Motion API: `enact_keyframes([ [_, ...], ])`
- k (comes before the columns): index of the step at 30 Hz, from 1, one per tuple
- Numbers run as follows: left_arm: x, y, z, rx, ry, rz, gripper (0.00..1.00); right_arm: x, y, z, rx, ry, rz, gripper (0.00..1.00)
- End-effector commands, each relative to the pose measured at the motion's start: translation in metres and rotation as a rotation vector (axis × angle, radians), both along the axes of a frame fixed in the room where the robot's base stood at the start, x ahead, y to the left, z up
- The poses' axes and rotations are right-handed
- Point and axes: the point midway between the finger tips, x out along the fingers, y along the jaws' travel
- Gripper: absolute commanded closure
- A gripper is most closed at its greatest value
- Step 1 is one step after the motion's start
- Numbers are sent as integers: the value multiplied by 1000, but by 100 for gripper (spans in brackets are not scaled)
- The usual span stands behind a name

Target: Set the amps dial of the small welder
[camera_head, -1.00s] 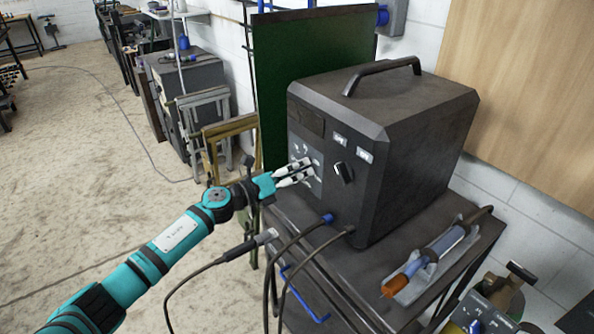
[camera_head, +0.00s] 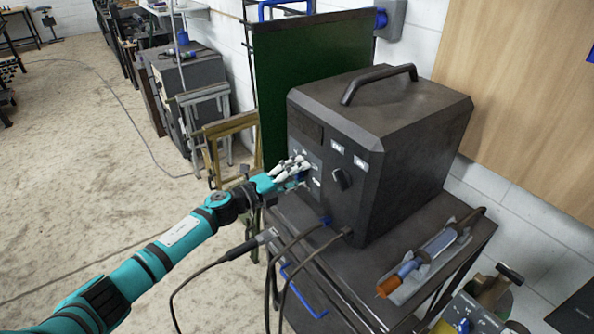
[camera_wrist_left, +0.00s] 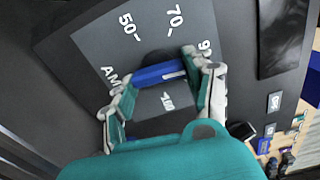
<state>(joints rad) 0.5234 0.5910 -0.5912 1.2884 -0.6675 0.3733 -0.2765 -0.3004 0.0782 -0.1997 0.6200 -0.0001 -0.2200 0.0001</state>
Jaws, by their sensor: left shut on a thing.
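The small welder (camera_head: 400,125) is a dark grey box with a top handle, standing on a cart. Its amps dial has a blue knob (camera_wrist_left: 160,73) on a grey scale plate (camera_wrist_left: 95,60) with white figures such as 50 and 70. My left gripper (camera_head: 301,172) is at the front panel, and in the wrist view (camera_wrist_left: 158,85) its fingers are closed on the two ends of the blue knob. The knob lies nearly level in that view, tilted slightly up to the right. In the head view the fingers mostly hide the dial. My right gripper is out of view.
A black selector knob (camera_head: 342,179) sits right of the dial on the welder front. Cables (camera_head: 300,243) hang below the panel. A torch with an orange end (camera_head: 400,275) lies on the cart top (camera_head: 385,262). A green panel (camera_head: 310,70) stands behind.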

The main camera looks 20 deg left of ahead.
Motion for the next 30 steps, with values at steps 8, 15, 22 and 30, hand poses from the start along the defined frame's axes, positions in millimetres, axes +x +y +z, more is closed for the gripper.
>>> enact_keyframes([
  [8, 0, 1, 0, -72, 57, 2, 80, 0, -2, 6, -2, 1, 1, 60],
  [15, 0, 1, 0, -88, 71, 2, 80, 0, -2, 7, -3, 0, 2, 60],
  [22, 0, 1, 0, -87, 70, 2, 80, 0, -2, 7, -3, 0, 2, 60],
  [30, 0, 1, 0, -87, 69, 1, 23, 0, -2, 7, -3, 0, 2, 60],
])
